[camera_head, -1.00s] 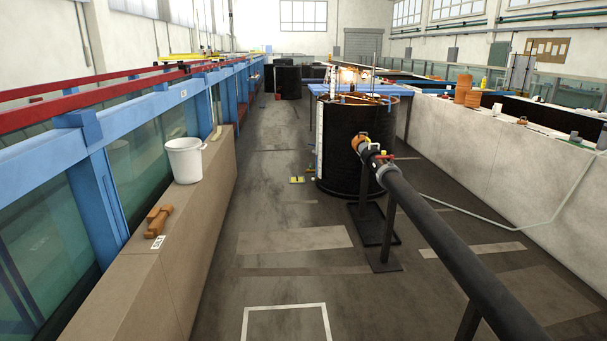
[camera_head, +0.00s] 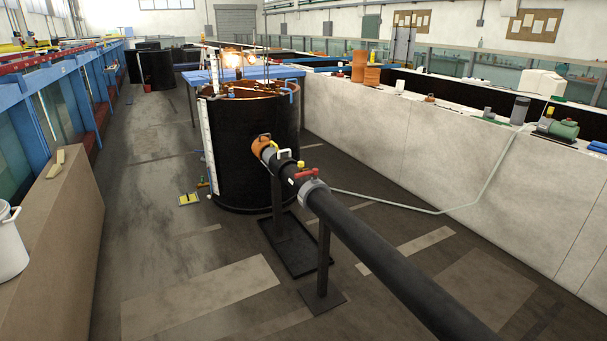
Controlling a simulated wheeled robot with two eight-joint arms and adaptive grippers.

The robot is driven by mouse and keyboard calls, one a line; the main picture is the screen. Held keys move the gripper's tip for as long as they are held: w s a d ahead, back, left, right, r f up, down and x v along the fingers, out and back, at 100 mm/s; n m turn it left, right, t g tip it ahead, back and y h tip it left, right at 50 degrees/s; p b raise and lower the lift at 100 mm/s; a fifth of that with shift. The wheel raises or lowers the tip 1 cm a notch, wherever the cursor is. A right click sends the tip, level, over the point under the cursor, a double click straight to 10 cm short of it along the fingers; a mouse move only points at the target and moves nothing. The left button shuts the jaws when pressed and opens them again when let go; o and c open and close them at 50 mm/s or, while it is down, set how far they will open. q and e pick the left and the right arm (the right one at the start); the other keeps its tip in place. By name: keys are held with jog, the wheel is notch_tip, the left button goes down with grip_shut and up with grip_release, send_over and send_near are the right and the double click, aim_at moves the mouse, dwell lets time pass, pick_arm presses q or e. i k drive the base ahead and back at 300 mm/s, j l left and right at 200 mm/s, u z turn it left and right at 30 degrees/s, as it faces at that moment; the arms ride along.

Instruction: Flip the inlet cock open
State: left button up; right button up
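A thick black pipe (camera_head: 385,258) runs from the lower right up to a big black round tank (camera_head: 240,150). Near the tank the pipe carries an orange fitting (camera_head: 263,143), a pale loop-shaped handle (camera_head: 286,153), a small yellow part (camera_head: 301,165) and a red lever (camera_head: 309,174) by a grey collar (camera_head: 313,190). The red lever looks like the cock's handle and appears to lie roughly level, across the pipe's line; its exact setting is too small to tell. Neither of my grippers is in view, and nothing touches the fittings.
Pipe stands on black floor plates (camera_head: 322,300) below the pipe. A yellow item (camera_head: 188,199) lies on the floor left of the tank. A thin grey hose (camera_head: 430,211) crosses to the right-hand wall (camera_head: 400,130). A white bucket (camera_head: 10,245) stands far left. Floor between is open.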

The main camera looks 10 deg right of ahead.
aim_at(315, 172)
jog(key=i+j+z, duration=0.1)
jog(key=i+z, duration=0.25)
jog(key=i+u, duration=0.15)
jog(key=i, duration=0.35)
jog(key=i+l+u, duration=0.1)
jog(key=i, duration=0.4)
jog(key=i+l+u, duration=0.15)
jog(key=i+l, duration=0.15)
jog(key=i, duration=0.2)
jog(key=i+l+u, duration=0.1)
jog(key=i, duration=0.4)
jog(key=i+l+u, duration=0.15)
jog(key=i+l, duration=0.25)
jog(key=i, duration=0.05)
